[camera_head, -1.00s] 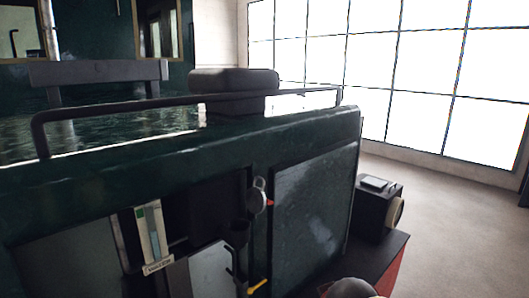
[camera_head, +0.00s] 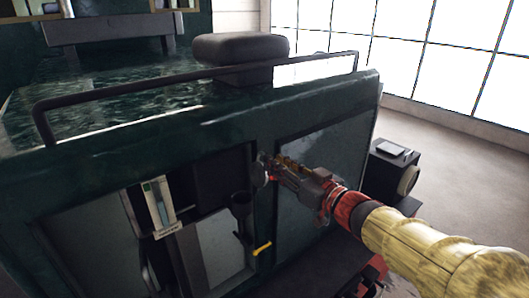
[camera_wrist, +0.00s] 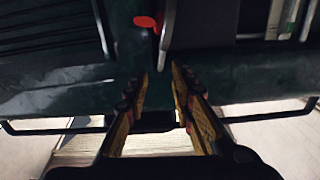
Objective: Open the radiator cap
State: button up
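A thick black block with rounded edges (camera_head: 240,48) stands on a dark base on top of the green body; it may be the radiator cap, but I cannot tell for sure. My gripper (camera_head: 272,171) is in front of the green front face, below and right of the block, close to a small round grey metal part (camera_head: 261,170).
A dark handrail (camera_head: 200,95) runs along the top edge of the green body (camera_head: 130,148). A gauge glass (camera_head: 160,205) and a yellow-tipped lever (camera_head: 261,248) are on the front. A black lamp box (camera_head: 392,168) stands at the right. Open floor (camera_head: 470,165) lies beyond.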

aim_at(261, 151)
jog(key=p+x, duration=0.1)
jog(key=x, duration=0.6)
jog(key=shift+a, duration=0.1)
jog(key=shift+c, duration=0.7)
grip_shut()
